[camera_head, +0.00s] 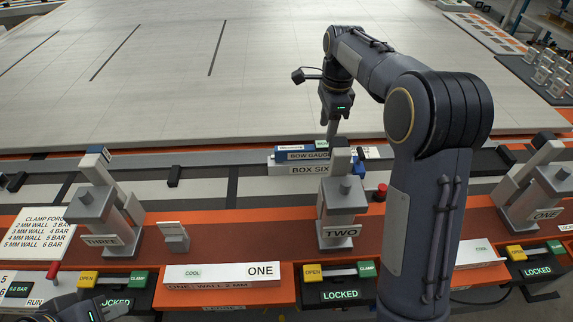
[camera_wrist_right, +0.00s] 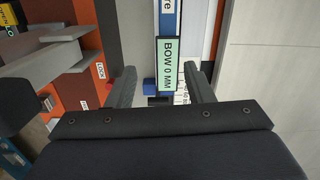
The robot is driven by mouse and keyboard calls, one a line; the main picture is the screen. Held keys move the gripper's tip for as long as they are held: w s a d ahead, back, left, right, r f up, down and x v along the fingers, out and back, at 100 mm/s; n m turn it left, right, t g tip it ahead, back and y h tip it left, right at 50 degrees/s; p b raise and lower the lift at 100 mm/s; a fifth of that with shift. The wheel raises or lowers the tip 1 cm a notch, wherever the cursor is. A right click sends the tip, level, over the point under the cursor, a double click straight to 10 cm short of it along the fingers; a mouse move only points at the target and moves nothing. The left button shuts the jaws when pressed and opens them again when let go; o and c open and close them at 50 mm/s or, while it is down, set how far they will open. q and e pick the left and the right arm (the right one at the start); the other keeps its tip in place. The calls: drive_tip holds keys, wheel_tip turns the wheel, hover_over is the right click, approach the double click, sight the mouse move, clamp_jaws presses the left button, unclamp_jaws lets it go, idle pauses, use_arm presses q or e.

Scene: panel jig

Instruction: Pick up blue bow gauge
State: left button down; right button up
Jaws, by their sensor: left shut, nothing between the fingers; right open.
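The blue bow gauge (camera_head: 296,156) lies across the top of the white block labelled BOX SIX (camera_head: 300,169), behind clamp TWO. In the right wrist view the gauge (camera_wrist_right: 168,20) runs up the picture, with a pale green display reading BOW 0 MM. My right gripper (camera_head: 333,130) points down at the gauge's right end. Its open fingers (camera_wrist_right: 161,82) appear on either side of the display end, with gaps to both sides; whether they reach down beside it I cannot tell. My left gripper (camera_head: 92,312) is only partly visible at the bottom left edge, shut and empty.
Clamp TWO (camera_head: 342,208) stands just in front of the gauge, with clamp THREE (camera_head: 98,208) to the left and clamp ONE (camera_head: 540,190) to the right. A large pale panel (camera_head: 180,70) lies behind. OPEN and CLAMP buttons with LOCKED displays line the front edge.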

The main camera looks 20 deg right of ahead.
sight(311, 147)
drive_tip(key=shift+w+a+f+m+h, duration=0.3)
drive_tip(key=shift+w+a+f+m, duration=0.1)
drive_tip(key=shift+w+a+f, duration=0.7)
drive_tip(key=shift+a+f, duration=0.1)
drive_tip(key=f, duration=0.2)
drive_tip(key=f+b, duration=0.1)
drive_tip(key=f, duration=0.4)
drive_tip(key=shift+a, duration=0.35)
drive_tip(key=shift+s, duration=0.2)
clamp_jaws()
